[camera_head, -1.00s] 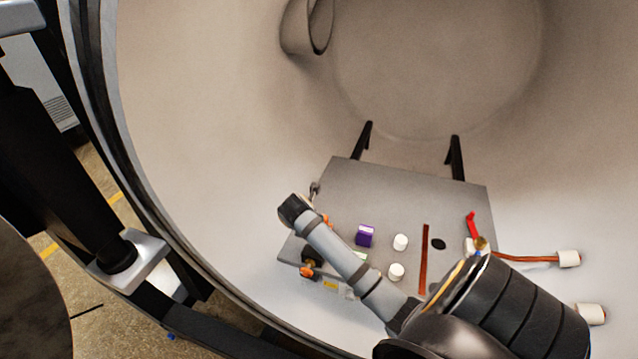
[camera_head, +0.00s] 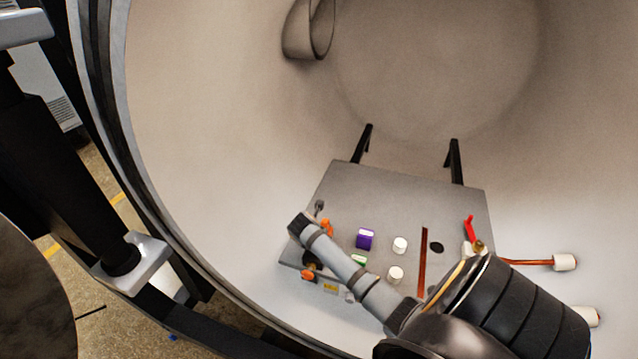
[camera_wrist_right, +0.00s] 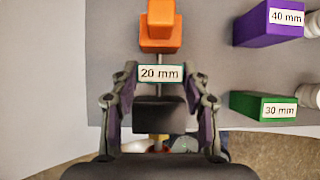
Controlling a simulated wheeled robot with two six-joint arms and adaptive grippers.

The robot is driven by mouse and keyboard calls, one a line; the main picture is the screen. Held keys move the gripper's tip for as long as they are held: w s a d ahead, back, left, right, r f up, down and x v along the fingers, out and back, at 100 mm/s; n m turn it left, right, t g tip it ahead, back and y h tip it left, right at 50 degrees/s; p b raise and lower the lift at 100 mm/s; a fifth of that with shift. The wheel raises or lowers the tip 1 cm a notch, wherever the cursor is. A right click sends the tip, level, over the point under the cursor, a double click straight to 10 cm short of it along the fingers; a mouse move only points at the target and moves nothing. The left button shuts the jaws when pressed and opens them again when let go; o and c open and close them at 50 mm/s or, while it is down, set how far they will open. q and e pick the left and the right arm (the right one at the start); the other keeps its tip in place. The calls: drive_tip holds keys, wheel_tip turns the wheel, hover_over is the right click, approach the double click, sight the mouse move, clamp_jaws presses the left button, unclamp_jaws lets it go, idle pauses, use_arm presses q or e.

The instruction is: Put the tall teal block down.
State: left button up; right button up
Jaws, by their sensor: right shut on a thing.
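The tall teal block (camera_wrist_right: 160,74), with a white "20 mm" label facing the camera, is between the fingertips of my right gripper (camera_wrist_right: 159,76) in the right wrist view. The gripper is shut on it. In the head view my right forearm and wrist reach over the left part of the grey plate (camera_head: 400,190), and the teal block cannot be made out there. The wrist view does not clearly show whether the block touches the plate. My left gripper is not in view.
White cylinders (camera_head: 400,245), a copper strip (camera_head: 422,262) and a red lever (camera_head: 470,229) are farther right.

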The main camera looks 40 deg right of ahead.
drive_tip(key=o, duration=1.3)
drive_tip(key=b+v, duration=0.1)
drive_tip(key=v, duration=1.1)
drive_tip(key=shift+r, duration=0.1)
